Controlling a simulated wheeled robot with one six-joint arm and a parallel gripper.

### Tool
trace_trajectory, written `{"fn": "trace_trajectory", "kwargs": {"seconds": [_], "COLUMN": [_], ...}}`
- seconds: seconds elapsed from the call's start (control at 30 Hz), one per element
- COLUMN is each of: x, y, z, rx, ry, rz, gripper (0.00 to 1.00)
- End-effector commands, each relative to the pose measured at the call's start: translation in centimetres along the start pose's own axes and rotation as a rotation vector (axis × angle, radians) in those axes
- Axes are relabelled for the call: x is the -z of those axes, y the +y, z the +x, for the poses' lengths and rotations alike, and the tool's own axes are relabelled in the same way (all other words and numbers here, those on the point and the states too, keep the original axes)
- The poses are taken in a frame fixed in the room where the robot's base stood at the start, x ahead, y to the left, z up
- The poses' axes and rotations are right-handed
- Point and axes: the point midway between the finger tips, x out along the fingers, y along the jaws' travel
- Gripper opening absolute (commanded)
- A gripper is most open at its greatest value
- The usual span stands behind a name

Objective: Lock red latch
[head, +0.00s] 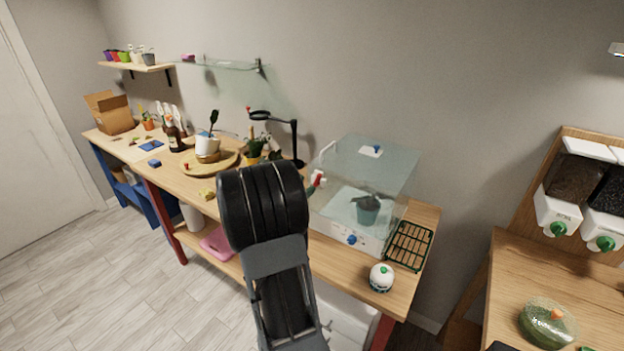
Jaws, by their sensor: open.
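A clear glass box (386,168) stands on the wooden bench (425,222), with a potted plant (368,208) inside it. A small red part (319,177), apparently the red latch, shows on the box's left side, close to the edge of my arm. Whether it is locked is too small to tell. A blue knob (352,239) sits low on the box's white front base. My black arm fills the lower middle of the head view and covers the bench left of the box. My gripper does not show.
Feed dispensers (557,207) and a green lidded dish (547,321) are on the right-hand table. The floor at left is clear.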

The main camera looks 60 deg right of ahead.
Motion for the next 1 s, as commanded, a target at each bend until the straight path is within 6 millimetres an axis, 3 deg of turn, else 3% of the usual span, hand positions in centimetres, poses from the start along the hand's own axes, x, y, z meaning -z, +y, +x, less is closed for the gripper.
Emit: {"fn": "trace_trajectory", "kwargs": {"seconds": [0.3,0.77,1.0], "x": [0.0,0.1,0.1], "y": [0.1,0.2,0.2], "z": [4.0,4.9,4.9], "rx": [-0.001,-0.004,-0.004], "ry": [0.002,0.002,0.002], "rz": [0.0,0.001,0.001], "gripper": [0.4,0.4,0.2]}}
